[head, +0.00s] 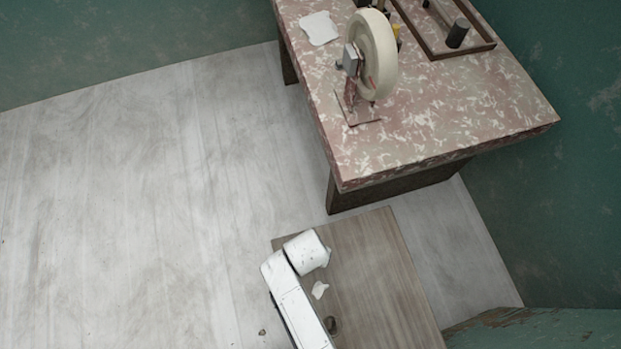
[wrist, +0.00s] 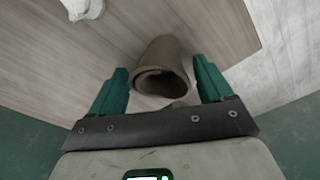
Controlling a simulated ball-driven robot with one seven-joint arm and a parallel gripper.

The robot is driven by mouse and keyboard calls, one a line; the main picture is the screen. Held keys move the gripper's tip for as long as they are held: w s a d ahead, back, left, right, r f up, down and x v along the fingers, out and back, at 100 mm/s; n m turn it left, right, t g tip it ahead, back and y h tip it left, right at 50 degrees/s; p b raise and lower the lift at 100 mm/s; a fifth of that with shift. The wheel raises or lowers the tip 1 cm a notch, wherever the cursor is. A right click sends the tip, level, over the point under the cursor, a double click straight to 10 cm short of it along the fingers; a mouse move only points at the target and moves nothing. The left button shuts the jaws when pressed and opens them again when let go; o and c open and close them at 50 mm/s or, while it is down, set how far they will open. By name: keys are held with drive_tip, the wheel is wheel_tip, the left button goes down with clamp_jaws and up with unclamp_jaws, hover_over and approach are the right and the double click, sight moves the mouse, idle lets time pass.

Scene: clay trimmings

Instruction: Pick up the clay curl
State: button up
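The clay curl (wrist: 163,60) is a brown rolled piece with a hollow end, lying on a wooden board. In the wrist view it sits between the green fingertips of my gripper (wrist: 158,68). The fingers are spread on both sides of the curl, with a narrow gap showing at each side. How far the fingertips are above the board is hard to tell. In the head view a small dark brown piece, apparently the curl (head: 331,325), lies on the board right of my white arm. My gripper does not show clearly there.
The wooden board (head: 375,270) also bears a small white piece (head: 320,290), seen at the wrist view's top left (wrist: 83,8). A mottled table (head: 440,120) holds a round wheel (head: 371,55) and a framed tray (head: 480,48). A tiny bit (head: 262,332) lies on the otherwise open floor.

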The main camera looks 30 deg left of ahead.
drive_tip(key=c, duration=0.8)
drive_tip(key=shift+r, duration=0.1)
